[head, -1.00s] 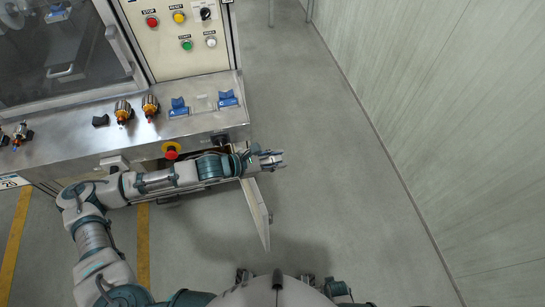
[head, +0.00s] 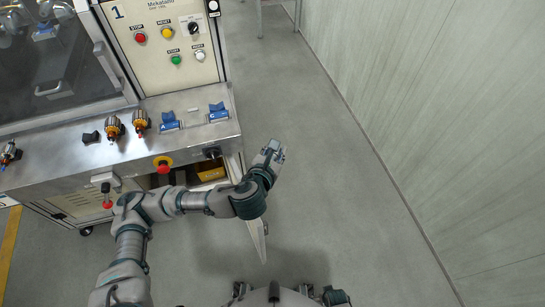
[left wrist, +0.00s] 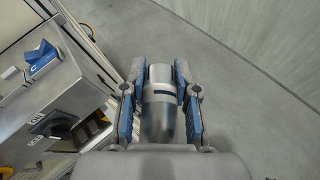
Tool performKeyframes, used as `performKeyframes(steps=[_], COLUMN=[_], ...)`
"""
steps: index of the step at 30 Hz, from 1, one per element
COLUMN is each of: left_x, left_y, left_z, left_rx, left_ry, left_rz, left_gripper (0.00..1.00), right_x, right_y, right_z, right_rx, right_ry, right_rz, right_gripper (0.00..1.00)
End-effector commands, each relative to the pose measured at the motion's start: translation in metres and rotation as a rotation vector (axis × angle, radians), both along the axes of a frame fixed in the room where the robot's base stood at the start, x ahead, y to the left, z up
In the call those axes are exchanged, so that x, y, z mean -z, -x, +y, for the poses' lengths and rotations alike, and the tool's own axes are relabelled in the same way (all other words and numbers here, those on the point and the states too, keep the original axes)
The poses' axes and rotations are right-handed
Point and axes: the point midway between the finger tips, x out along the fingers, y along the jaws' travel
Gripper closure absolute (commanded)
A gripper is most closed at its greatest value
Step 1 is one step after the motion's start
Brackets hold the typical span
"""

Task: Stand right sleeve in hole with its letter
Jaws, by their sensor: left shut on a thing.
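A silver metal sleeve (left wrist: 158,112) with a dark mark near its upper part is between the blue-padded fingers of my left gripper (left wrist: 161,85) in the left wrist view. The gripper is shut on it; I cannot read a letter on the sleeve. In the head view my left gripper (head: 272,150) is over the floor, right of the bench's right edge. Two blue blocks (head: 169,121) (head: 218,113) sit on the metal bench top; the right one, also in the left wrist view (left wrist: 40,58), bears a letter C. I cannot make out a hole. My right gripper is not in view.
Two orange-and-metal armatures (head: 114,128) (head: 140,121) and a black block (head: 90,137) stand on the bench (head: 190,142). A red emergency button (head: 163,165) and black rotary switch (head: 212,153) are on its front. A cabinet door (head: 258,240) hangs open below. The floor to the right is clear.

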Motion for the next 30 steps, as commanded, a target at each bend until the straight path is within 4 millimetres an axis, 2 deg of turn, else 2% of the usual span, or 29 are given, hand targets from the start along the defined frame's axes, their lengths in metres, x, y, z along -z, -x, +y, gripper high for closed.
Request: performKeyframes(steps=[3, 9, 14, 17, 30], left_x=[-0.012, -0.024, -0.024, -0.019, 0.015], left_y=[-0.002, -0.005, -0.006, -0.004, 0.005], left_z=[-0.005, -0.005, -0.003, 0.002, 0.019], left_rx=[-0.110, -0.253, -0.263, -0.198, 0.278], left_ry=[0.001, -0.002, -0.004, -0.005, -0.009], left_rz=[-0.003, 0.001, 0.001, 0.002, 0.002], left_gripper=[1.00, 1.00, 1.00, 1.00, 1.00], right_x=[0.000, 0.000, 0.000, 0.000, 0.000], right_y=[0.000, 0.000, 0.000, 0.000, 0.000], right_z=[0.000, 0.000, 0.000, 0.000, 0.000], right_rx=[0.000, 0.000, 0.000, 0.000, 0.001], right_ry=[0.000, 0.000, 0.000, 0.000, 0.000], right_rz=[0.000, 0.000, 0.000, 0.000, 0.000], right_gripper=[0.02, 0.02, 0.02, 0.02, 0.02])
